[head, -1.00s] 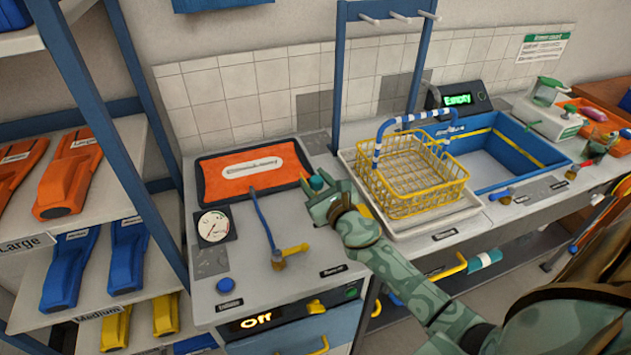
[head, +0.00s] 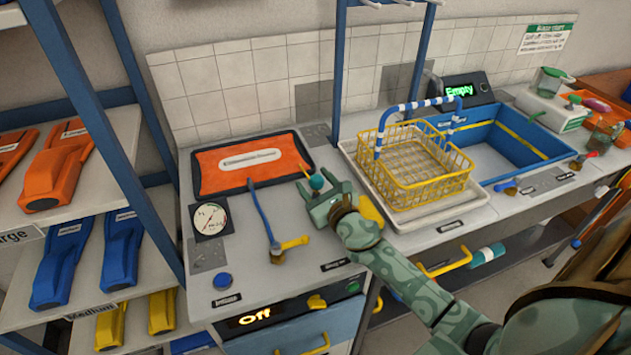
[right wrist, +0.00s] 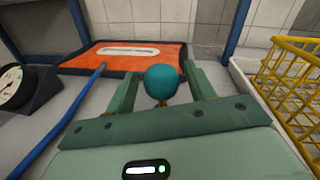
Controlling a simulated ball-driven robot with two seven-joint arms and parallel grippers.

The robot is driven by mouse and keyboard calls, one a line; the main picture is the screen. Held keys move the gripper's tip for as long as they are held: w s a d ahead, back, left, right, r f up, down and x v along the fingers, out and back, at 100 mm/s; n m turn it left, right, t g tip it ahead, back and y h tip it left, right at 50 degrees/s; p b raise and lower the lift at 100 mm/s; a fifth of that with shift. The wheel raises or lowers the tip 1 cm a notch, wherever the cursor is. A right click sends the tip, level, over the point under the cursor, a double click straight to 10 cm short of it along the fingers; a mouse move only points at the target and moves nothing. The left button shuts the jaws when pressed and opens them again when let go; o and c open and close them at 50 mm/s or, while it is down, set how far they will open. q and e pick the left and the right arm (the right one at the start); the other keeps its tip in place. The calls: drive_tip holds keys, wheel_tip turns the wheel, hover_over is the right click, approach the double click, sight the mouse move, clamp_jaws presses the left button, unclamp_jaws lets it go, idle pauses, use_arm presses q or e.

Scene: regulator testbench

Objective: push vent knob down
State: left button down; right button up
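A round teal knob (head: 317,181), which I take to be the vent knob, stands on the counter just right of the orange mat. My right gripper (head: 322,190) is open around it. In the right wrist view the teal knob (right wrist: 161,82) sits between the two spread fingers, with a gap visible on each side. A short brass-coloured piece shows under the knob there; the rest of its base is hidden by the gripper. My left gripper is not in view.
A pressure gauge (head: 210,220), a blue lever (head: 263,215) with a yellow handle (head: 294,242) and a blue button (head: 222,281) are to the left. A yellow wire basket (head: 430,185) stands close on the right. The orange mat (head: 222,175) lies behind.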

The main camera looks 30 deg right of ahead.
drive_tip(key=s, duration=0.8)
drive_tip(key=shift+s+a+f, duration=0.1)
drive_tip(key=shift+a, duration=0.2)
drive_tip(key=s+b, duration=0.1)
drive_tip(key=s, duration=0.1)
drive_tip(key=s+b, duration=0.1)
drive_tip(key=s, duration=0.4)
drive_tip(key=shift+s+a+b, duration=0.35)
drive_tip(key=shift+b, duration=0.05)
drive_tip(key=shift+s, duration=0.2)
